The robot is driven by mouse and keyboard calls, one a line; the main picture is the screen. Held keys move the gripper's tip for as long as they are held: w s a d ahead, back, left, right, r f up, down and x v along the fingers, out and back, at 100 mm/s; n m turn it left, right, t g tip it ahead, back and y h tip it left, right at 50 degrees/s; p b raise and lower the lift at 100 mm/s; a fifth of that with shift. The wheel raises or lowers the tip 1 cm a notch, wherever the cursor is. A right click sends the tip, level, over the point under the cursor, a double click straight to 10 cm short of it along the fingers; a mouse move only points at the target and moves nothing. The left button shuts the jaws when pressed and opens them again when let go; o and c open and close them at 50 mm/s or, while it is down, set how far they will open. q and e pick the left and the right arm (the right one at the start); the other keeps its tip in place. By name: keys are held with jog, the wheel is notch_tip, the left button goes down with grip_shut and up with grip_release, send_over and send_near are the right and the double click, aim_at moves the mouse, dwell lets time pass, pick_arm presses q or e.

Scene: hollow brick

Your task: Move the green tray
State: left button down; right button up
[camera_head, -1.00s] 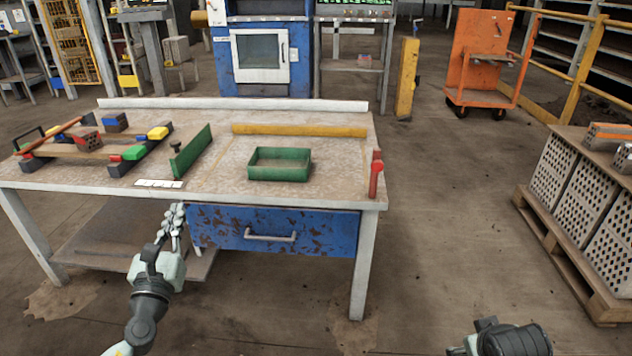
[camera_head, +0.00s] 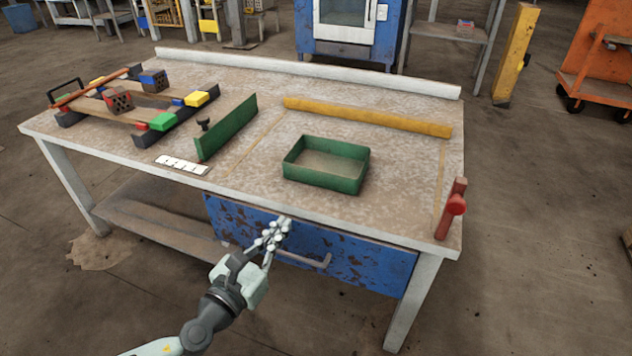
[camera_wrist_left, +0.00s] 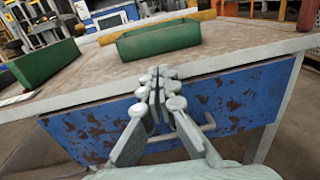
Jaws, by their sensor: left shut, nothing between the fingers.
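The green tray (camera_head: 326,163) is a shallow open box, empty, on the worn workbench (camera_head: 237,182) right of its middle. It also shows in the left wrist view (camera_wrist_left: 158,40), beyond the fingers on the bench top. My left gripper (camera_head: 274,232) is shut and empty. It is in front of the bench's blue drawer, below the bench top and apart from the tray. In the left wrist view the closed fingers (camera_wrist_left: 161,88) show in front of the drawer (camera_wrist_left: 200,105). My right gripper is out of view.
A green upright plate (camera_head: 228,127) stands left of the tray. A yellow bar (camera_head: 367,117) lies behind it. A wooden frame with coloured blocks (camera_head: 135,103) fills the left side. The drawer handle (camera_head: 303,258) sticks out near my left gripper.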

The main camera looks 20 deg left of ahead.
aim_at(317, 181)
pick_arm(q)
jog(key=w, duration=0.3)
jog(key=w+d+p, duration=0.1)
jog(key=w, duration=0.7)
jog(key=shift+w+d+r, duration=0.1)
jog(key=shift+w+d, duration=0.05)
jog(key=shift+d, duration=0.15)
jog(key=shift+w+d, duration=0.1)
jog(key=shift+w, duration=0.65)
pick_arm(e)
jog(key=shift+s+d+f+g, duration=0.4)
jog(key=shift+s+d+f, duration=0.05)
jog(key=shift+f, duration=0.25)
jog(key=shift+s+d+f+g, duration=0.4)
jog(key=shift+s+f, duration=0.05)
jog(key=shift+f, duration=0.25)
pick_arm(q)
jog(key=w, duration=0.3)
jog(key=shift+w+d, duration=0.25)
jog(key=shift+w, duration=0.25)
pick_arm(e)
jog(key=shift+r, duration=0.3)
pick_arm(q)
jog(key=shift+s, duration=0.1)
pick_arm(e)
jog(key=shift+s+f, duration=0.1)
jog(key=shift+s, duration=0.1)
